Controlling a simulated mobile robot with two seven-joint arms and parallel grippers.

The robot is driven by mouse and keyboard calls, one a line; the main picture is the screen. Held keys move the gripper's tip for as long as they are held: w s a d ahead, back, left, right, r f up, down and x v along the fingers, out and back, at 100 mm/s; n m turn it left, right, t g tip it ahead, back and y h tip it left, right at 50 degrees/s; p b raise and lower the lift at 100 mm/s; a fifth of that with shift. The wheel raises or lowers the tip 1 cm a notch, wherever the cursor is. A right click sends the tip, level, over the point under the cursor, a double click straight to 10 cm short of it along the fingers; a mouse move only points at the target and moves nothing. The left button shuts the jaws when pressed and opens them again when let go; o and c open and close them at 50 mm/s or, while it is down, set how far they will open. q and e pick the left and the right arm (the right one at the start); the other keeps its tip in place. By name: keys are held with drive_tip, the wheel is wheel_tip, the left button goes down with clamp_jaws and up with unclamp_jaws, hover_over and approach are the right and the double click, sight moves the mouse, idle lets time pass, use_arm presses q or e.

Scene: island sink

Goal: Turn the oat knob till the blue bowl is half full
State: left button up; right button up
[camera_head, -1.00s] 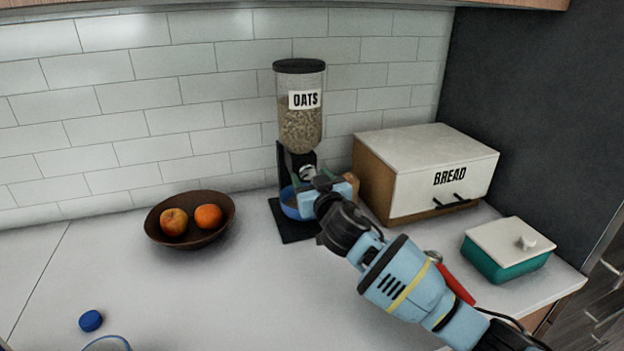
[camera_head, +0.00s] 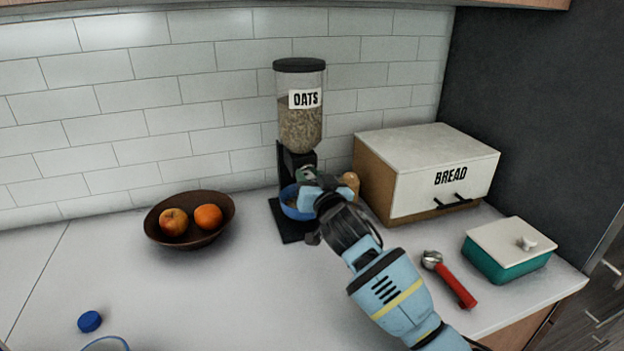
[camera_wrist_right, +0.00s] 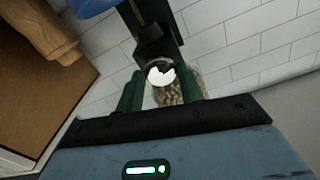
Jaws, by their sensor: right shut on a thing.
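The oat dispenser (camera_head: 300,115) stands against the tiled wall, its clear hopper partly filled with oats and labelled OATS. The blue bowl (camera_head: 290,203) sits on the dispenser's black base below the spout, partly hidden by my right gripper, so its fill level cannot be told. My right gripper (camera_head: 309,176) is at the front of the dispenser. In the right wrist view its two green fingers are shut on the round silver oat knob (camera_wrist_right: 160,73). The blue bowl's edge also shows at the top of that view (camera_wrist_right: 92,6). My left gripper is not in view.
A brown bowl (camera_head: 160,240) with two fruits stands left of the dispenser. A bread box (camera_head: 430,165), a teal lidded dish (camera_head: 505,262) and a red-handled tool (camera_head: 456,286) lie to the right. A blue cap (camera_head: 90,321) lies front left. The counter's middle is clear.

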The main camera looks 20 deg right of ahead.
drive_tip(key=m, duration=0.3)
drive_tip(key=shift+a+r+m+p, duration=0.15)
drive_tip(key=shift+m+p, duration=0.45)
drive_tip(key=shift+m, duration=0.6)
drive_tip(key=shift+m+p, duration=0.35)
drive_tip(key=shift+m, duration=0.75)
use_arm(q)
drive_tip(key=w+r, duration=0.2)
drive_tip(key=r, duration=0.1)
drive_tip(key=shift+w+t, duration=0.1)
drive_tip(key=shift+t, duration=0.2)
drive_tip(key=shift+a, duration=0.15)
use_arm(e)
drive_tip(key=shift+m, duration=0.4)
drive_tip(key=o, duration=1)
drive_tip(key=shift+s, duration=0.15)
